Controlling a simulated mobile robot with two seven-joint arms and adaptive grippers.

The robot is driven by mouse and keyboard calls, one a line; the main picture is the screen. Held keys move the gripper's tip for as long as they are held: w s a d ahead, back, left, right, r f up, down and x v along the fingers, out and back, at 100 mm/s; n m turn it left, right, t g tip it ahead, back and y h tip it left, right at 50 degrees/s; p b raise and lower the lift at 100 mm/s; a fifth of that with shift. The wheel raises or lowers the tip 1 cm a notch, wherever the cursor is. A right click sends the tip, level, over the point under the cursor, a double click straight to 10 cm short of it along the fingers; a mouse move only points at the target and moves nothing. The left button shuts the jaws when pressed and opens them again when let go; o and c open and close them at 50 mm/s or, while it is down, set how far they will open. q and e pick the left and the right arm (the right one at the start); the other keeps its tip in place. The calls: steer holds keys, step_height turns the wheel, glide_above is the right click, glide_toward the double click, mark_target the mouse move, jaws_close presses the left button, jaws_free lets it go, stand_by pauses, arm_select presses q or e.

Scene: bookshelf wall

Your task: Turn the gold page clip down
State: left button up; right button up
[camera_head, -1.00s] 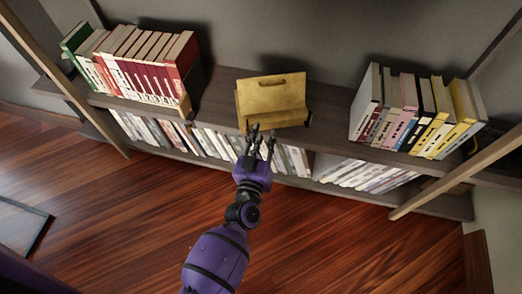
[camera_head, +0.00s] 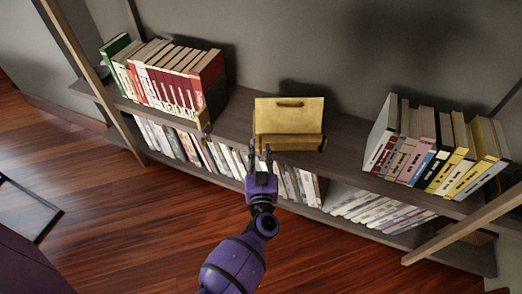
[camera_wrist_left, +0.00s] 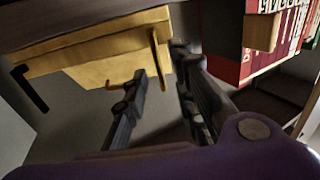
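A gold-coloured book stand (camera_head: 290,118) stands on the top shelf, with a slot near its upper edge and a ledge along its front. In the left wrist view the stand (camera_wrist_left: 90,62) appears inverted. The gold page clip (camera_wrist_left: 159,50) looks like a thin bar at the stand's end nearest my fingers; I cannot make it out clearly in the head view. A black clip (camera_wrist_left: 30,88) is at the other end. My left gripper (camera_head: 260,150) is open at the ledge's left end, with its fingertips (camera_wrist_left: 162,75) close to the gold clip. Contact cannot be told. My right gripper is not in view.
More books (camera_head: 440,155) stand at the right. The lower shelf holds rows of books (camera_head: 370,208). Top shelf space (camera_head: 345,135) beside the stand is bare.

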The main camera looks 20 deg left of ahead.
arm_select(q)
steer(key=shift+w+a, duration=0.25)
steer(key=shift+w, duration=0.35)
jaws_close()
